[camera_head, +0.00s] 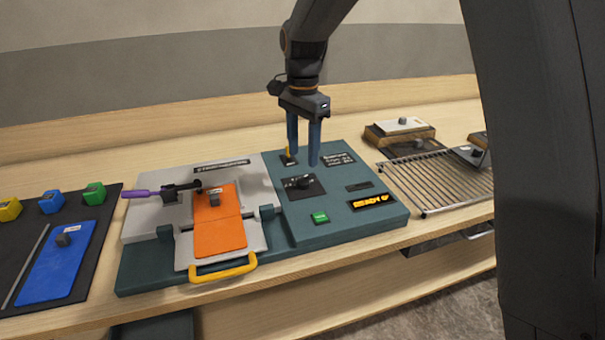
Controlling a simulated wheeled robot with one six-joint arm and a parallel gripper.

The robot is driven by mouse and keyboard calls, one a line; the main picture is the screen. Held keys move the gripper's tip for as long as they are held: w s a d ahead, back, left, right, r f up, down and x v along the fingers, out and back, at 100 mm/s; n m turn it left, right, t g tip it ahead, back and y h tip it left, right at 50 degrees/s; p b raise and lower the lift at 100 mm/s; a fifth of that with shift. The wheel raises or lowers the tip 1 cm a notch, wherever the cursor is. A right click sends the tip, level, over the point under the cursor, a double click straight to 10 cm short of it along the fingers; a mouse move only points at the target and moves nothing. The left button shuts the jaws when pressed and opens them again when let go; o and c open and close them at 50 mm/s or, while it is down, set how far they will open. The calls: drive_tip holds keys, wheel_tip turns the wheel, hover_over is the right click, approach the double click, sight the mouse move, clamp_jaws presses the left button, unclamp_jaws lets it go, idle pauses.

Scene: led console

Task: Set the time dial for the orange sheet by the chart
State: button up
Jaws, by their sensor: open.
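The teal console (349,221) stands on the wooden bench. Its dark dial (303,182) sits on a black plate in the panel's middle. A chart with small lines of text (340,160) is at the panel's upper right, too small to read. The orange sheet (219,236) lies flat on the grey bed at the console's left, with a small grey block with a white label on it. My gripper (304,158) is above the back of the panel, fingers pointing down, open and empty. Its fingertips appear just behind the dial; whether they touch the panel is unclear.
A yellow-tipped lever (289,155) stands beside my left finger. A green button (320,217) and a lit amber display (370,201) are at the panel's front. A purple-handled tool (145,193) crosses the bed. A wire rack (435,180) is right; a black mat with a blue sheet (58,265) is left.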

sight(303, 178)
wheel_tip(303, 178, down, 8)
drive_tip(key=shift+r+p, duration=0.25)
drive_tip(key=shift+p, duration=0.8)
drive_tip(key=c, duration=1.1)
